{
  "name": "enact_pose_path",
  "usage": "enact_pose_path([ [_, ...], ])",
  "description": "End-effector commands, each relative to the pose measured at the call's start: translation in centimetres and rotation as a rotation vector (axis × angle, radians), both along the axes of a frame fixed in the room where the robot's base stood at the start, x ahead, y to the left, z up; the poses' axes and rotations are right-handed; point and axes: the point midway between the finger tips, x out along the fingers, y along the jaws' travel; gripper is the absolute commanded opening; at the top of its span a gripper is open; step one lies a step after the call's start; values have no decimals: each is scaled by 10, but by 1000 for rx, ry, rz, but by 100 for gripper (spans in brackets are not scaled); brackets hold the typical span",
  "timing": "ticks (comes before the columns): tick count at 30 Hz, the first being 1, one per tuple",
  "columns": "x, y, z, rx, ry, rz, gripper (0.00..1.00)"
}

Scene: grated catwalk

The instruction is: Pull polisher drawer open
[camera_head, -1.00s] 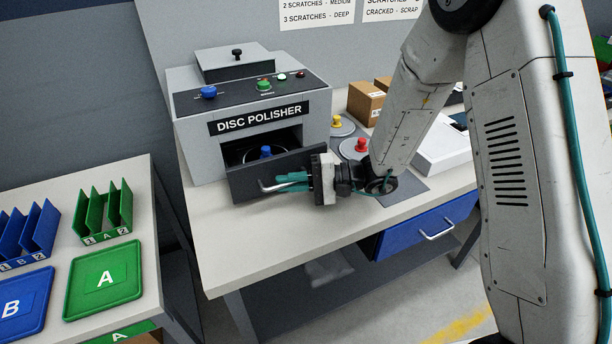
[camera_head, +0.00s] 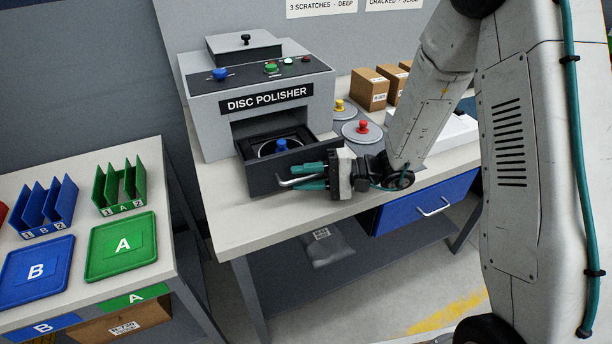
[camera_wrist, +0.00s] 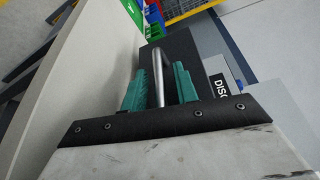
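The grey disc polisher (camera_head: 218,110) stands on the bench, and its dark drawer (camera_head: 258,181) sticks out of the front. A dark tray with a light ring and a blue knob (camera_head: 281,145) shows inside the drawer. The silver bar handle (camera_head: 287,183) is on the drawer front. My gripper (camera_head: 308,177) is at the handle, with one teal finger above the bar and one below. In the wrist view the handle (camera_wrist: 158,75) runs between the two fingers, with a visible gap, so the gripper looks open around it. The handle's right end is hidden by the fingers.
Red-knob (camera_head: 362,128) and yellow-knob (camera_head: 339,106) discs and cardboard boxes (camera_head: 368,90) lie right of the polisher. A blue bench drawer (camera_head: 418,208) is below. The left table holds green (camera_head: 122,245) and blue (camera_head: 37,268) trays and racks. Bare bench lies before the polisher.

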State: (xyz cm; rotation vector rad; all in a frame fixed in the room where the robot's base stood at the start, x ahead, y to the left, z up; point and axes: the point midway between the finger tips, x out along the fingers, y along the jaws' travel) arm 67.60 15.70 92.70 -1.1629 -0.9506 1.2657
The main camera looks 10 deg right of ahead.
Motion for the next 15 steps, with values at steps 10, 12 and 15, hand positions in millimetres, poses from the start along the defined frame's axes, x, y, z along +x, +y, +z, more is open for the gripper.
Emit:
enact_pose_path([
  [10, 1, -5, 0, 0, 0, -6, 33],
  [12, 1, -13, 1, -1, -1, -8, 33],
  [15, 0, -29, 2, 0, 0, -10, 33],
])
